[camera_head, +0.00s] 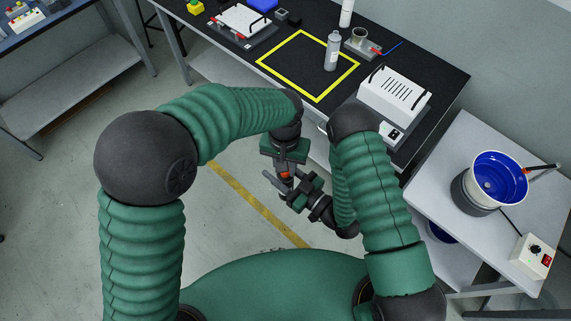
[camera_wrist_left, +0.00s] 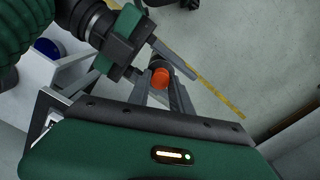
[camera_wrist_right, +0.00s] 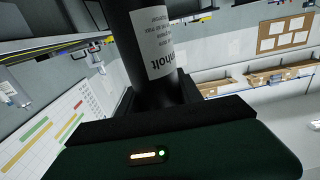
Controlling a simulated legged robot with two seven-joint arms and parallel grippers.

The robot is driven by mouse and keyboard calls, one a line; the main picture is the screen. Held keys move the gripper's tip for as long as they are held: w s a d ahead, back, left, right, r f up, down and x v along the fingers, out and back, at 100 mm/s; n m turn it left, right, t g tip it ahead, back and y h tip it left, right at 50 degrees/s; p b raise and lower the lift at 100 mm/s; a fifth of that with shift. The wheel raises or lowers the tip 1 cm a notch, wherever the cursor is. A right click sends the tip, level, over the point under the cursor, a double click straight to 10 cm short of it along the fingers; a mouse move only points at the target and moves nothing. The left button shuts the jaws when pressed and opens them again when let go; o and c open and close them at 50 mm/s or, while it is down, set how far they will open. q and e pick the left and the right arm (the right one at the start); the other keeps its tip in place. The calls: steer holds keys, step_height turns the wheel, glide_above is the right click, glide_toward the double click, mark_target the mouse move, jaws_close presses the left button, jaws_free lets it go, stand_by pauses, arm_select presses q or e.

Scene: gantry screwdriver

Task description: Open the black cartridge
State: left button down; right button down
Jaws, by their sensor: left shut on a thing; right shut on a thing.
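The black cartridge (camera_wrist_right: 145,55) is a dark cylinder with a white printed label. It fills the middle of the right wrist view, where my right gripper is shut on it. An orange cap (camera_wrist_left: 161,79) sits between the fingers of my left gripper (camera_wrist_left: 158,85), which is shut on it. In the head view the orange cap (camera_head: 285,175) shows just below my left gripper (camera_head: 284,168). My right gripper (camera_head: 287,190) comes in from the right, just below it. The cartridge body is mostly hidden in the head view. I cannot tell whether cap and cartridge are still joined.
Both grippers are in free air over the floor, in front of the black workbench (camera_head: 310,68). A yellow-framed area, a grey bottle (camera_head: 332,52) and a white device (camera_head: 394,95) are on it. A blue-lined pot (camera_head: 488,182) stands on a side table (camera_head: 520,225) at right.

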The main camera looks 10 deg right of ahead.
arm_select(q)
steer(key=shift+r, duration=0.15)
steer(key=shift+r, duration=0.95)
steer(key=shift+r, duration=2.05)
